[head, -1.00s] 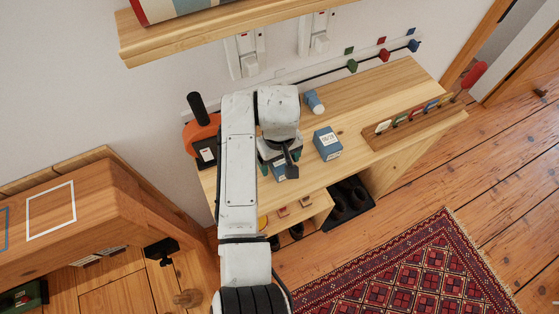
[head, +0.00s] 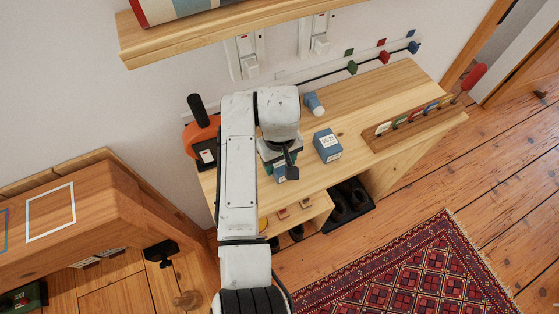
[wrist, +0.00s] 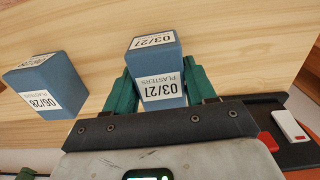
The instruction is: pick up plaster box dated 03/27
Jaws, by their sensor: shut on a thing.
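The blue plaster box dated 03/27 (wrist: 154,62) stands between the green fingers of my gripper (wrist: 156,90) in the wrist view. The fingers press on both its sides, and its white labels face up and toward the camera. In the head view the same box (head: 281,178) shows only in part below my gripper (head: 279,162), over the bench top. I cannot tell whether it touches the bench. Another blue plaster box, dated 06/28 in the wrist view (wrist: 46,84), stands apart to the right of my gripper in the head view (head: 327,146).
A wooden rack with coloured tags (head: 410,124) lies at the right. An orange and black object (head: 201,135) stands left of my arm. A shelf (head: 210,30) hangs above.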

